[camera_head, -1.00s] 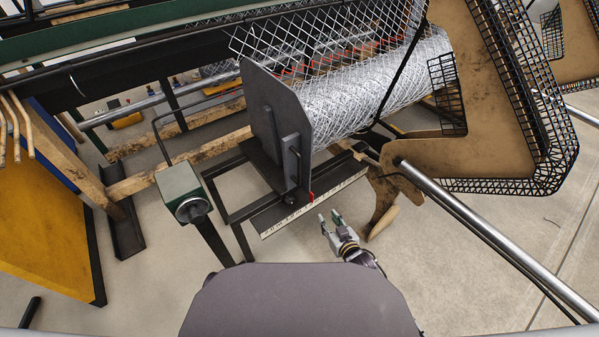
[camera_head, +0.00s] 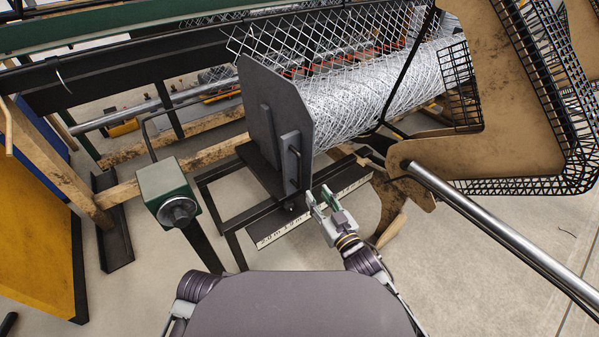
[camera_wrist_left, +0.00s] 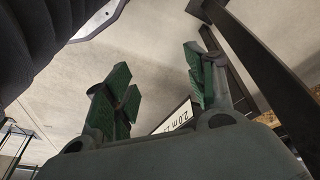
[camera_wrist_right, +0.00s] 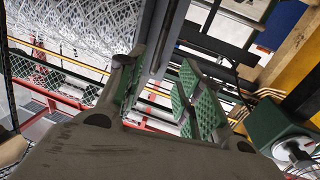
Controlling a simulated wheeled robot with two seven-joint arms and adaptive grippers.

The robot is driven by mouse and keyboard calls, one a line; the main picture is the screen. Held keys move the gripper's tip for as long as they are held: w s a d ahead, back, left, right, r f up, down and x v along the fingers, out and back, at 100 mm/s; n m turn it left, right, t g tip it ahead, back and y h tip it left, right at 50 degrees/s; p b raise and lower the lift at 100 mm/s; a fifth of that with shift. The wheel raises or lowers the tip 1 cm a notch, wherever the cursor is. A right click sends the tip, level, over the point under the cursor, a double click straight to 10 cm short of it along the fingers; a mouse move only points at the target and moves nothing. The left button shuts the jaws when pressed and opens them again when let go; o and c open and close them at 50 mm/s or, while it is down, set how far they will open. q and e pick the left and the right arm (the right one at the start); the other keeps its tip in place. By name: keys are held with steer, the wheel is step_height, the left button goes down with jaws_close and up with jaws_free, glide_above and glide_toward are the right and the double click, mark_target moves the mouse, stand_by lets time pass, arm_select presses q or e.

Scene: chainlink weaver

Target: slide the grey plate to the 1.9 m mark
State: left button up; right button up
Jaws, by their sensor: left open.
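The grey plate (camera_head: 262,105) stands upright at the near end of the wire mesh roll, with a raised handle (camera_head: 292,160) on its near face. A white scale strip (camera_head: 282,232) with small black marks runs below it; the left wrist view shows its "2.0 m" label (camera_wrist_left: 182,117). My right gripper (camera_head: 319,196) is open just in front of the plate's lower right corner. In the right wrist view a grey upright edge (camera_wrist_right: 165,35) shows beyond the parted fingers (camera_wrist_right: 160,75); contact cannot be told. My left gripper (camera_wrist_left: 155,85) is open and empty, outside the head view.
A green box with a round knob (camera_head: 165,190) stands on a post to the left. The mesh roll (camera_head: 375,85) lies behind the plate. A brown frame (camera_head: 465,150) and a steel bar (camera_head: 500,235) bound the right side. Open floor lies in front.

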steer(key=shift+r, duration=0.1)
arm_select(q)
steer(key=shift+r, duration=0.1)
arm_select(e)
steer(key=shift+w+a, duration=0.1)
steer(key=shift+w, duration=0.1)
steer(key=b, duration=0.1)
glide_toward(300, 170)
steer(key=shift+x, duration=1.3)
steer(key=shift+b+x, duration=0.5)
steer(key=shift+x, duration=1.1)
steer(key=shift+b+x, duration=0.35)
steer(key=shift+x, duration=1)
steer(key=shift+w+a, duration=0.15)
steer(key=shift+w, duration=0.45)
arm_select(q)
steer(key=shift+w+d+r+t+h, duration=0.2)
steer(key=shift+d+t+h, duration=0.1)
steer(key=shift+d+t, duration=0.25)
arm_select(e)
steer(key=shift+w+a, duration=0.25)
steer(key=shift+w, duration=0.2)
